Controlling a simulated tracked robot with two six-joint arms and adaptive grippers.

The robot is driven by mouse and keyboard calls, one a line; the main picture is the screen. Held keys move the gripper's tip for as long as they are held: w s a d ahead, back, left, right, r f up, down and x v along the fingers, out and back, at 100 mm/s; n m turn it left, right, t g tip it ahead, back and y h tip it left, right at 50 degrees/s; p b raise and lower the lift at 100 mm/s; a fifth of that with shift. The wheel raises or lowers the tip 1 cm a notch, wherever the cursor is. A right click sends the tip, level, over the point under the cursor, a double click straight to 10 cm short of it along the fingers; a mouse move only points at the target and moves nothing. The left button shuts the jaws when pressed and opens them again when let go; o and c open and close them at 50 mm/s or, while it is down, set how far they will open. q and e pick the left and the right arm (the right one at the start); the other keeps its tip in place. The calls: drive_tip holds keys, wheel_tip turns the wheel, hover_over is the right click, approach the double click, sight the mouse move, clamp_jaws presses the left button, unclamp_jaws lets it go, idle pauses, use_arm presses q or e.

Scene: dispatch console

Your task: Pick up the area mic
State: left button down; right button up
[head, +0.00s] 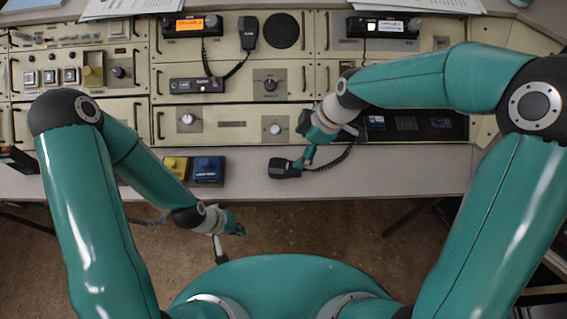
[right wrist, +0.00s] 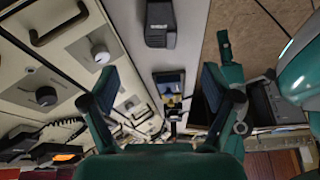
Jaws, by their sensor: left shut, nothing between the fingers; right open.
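A black hand mic (head: 285,169) with a coiled cord lies on the grey desk near its front edge. It also shows in the right wrist view (right wrist: 160,24), beyond the fingertips and roughly centred between them. I cannot read its label. A second black hand mic (head: 247,32) hangs on the upper panel, its cord running down to a radio. My right gripper (head: 306,156) is beside the desk mic, on its right, with the fingers open and empty (right wrist: 158,84). I cannot tell whether it touches the mic. My left gripper (head: 228,238) is shut and empty, in front of the desk edge.
The console panels (head: 95,105) with knobs and switches rise behind the desk (head: 420,170). A yellow box (head: 175,166) and a blue box (head: 208,169) stand left of the desk mic. An orange-lit radio (head: 192,25) is at upper left. The desk's right part is bare.

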hover_over(284, 166)
drive_tip(key=d, duration=0.2)
drive_tip(key=f, duration=0.6)
drive_tip(key=shift+s+a+f+p, duration=0.1)
drive_tip(key=shift+a+f+p, duration=0.1)
drive_tip(key=shift+p, duration=0.15)
drive_tip(key=shift+a+f, duration=0.1)
drive_tip(key=shift+f, duration=0.2)
drive_tip(key=shift+p+x, duration=0.95)
drive_tip(key=shift+x, duration=1.35)
drive_tip(key=c, duration=1.4)
drive_tip(key=shift+o, duration=0.2)
